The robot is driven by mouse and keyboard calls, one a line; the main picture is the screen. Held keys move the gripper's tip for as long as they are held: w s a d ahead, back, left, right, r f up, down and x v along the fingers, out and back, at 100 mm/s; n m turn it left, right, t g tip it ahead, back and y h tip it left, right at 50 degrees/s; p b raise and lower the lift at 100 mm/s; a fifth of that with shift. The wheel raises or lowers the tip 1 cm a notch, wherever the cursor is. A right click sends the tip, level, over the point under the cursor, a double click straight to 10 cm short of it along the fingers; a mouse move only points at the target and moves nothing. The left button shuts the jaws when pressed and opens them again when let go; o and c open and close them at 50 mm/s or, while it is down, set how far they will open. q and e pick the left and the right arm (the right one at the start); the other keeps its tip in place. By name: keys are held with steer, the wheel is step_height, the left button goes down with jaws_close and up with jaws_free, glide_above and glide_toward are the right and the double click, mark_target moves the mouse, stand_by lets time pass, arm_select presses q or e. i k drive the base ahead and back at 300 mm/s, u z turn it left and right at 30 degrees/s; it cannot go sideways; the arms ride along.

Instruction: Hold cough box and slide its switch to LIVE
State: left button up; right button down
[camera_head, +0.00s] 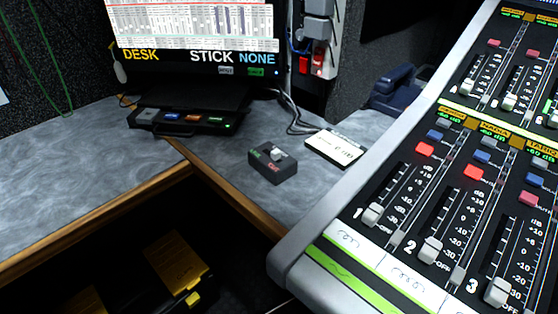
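The cough box (272,163) is a small dark grey box on the grey desk, near the wooden front edge and left of the mixing console. It has a light grey switch knob (276,153) on top. A green label shows at its left end and a red label at its near side, both too small to read surely, so I cannot tell the switch's setting. Neither of my grippers is in view, and nothing touches the box.
The mixing console (333,258) with several faders fills the right side. A white card (335,148) lies just right of the box. Behind stand a monitor (192,45) and a button panel (187,120). Cables run on the desk. Grey desk (90,175) is clear at left.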

mark_target(274, 153)
steer(key=z, duration=2.35)
steer(key=k, duration=0.95)
steer(key=u, duration=1.65)
steer(key=i, duration=0.5)
